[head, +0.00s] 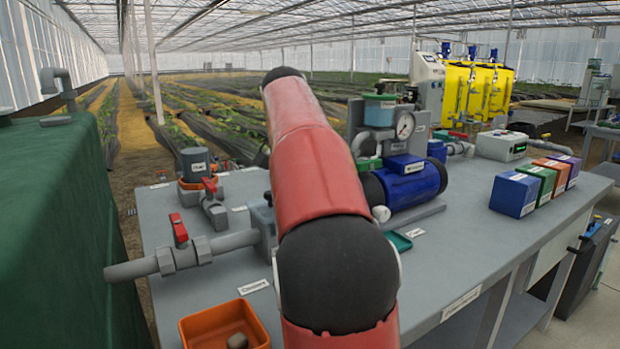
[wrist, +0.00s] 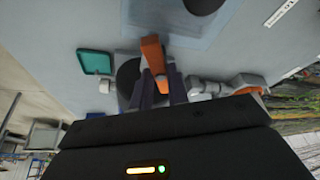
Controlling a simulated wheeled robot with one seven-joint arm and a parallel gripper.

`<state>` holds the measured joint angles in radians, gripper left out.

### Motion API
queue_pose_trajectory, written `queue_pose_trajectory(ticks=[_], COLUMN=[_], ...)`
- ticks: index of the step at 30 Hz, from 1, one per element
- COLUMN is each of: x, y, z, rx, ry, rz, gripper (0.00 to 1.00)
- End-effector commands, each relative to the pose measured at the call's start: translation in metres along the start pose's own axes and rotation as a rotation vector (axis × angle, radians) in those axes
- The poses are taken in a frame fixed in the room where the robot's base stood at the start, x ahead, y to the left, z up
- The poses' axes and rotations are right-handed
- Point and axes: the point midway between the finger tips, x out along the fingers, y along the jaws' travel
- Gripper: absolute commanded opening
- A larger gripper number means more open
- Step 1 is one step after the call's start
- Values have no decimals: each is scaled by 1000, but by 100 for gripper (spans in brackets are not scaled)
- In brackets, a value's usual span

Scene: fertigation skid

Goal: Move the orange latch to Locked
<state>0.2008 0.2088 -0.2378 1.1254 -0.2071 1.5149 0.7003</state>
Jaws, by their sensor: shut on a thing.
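The orange latch (wrist: 153,54) shows in the wrist view as a short orange bar, standing out between the fingers of my gripper (wrist: 157,84). My gripper is shut on it; the fingers cover its lower part. A dark round part lies behind the fingers. No Locked mark can be read in the wrist view. In the head view my red arm hides the latch and my gripper.
In the wrist view a teal tray (wrist: 95,61) lies left of the latch, and a grey fitting with an orange part (wrist: 246,80) lies right. In the head view, a blue pump (head: 412,186), a red-handled valve (head: 180,232) and an orange bin (head: 262,335) surround my arm.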

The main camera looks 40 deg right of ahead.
Motion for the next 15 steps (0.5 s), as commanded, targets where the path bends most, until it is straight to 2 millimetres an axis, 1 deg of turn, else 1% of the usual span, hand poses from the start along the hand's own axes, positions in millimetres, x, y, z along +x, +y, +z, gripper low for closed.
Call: queue_pose_trajectory(ticks=[6, 15], x=[0, 0], y=[-3, -5], z=[-1, -2], rx=[180, 368], ry=[4, 4], rz=[73, 150], gripper=[0, 0])
